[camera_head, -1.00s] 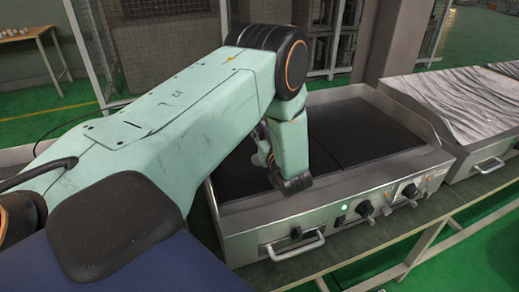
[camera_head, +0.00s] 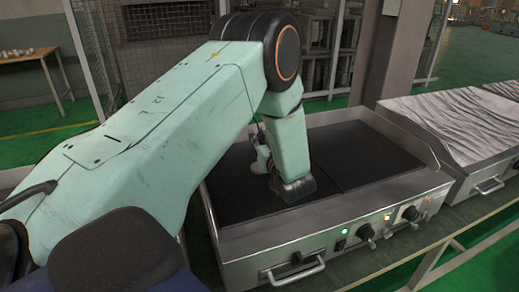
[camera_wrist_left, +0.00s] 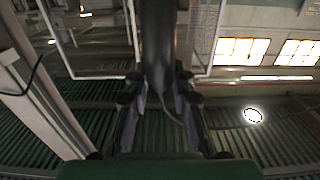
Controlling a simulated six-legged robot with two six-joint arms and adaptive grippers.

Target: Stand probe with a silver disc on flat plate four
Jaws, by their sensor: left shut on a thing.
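My left arm reaches over a steel griddle (camera_head: 300,226) with two dark flat plates, a left one (camera_head: 235,190) and a right one (camera_head: 365,150). I cannot tell which is plate four. The arm's lower end hangs over the left plate, near its front edge. My left gripper (camera_wrist_left: 157,98) is shut on a dark, tapered thing (camera_wrist_left: 157,45), likely the probe, in the left wrist view. A thin dark cable or strip curves by the fingers. No silver disc can be made out for certain. My right gripper is not in view.
The griddle has raised side walls, front knobs (camera_head: 366,231), a drawer handle (camera_head: 297,270) and a lit green lamp (camera_head: 344,231). A second appliance with a wrinkled silver top (camera_head: 455,118) stands at the right. The right plate is bare.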

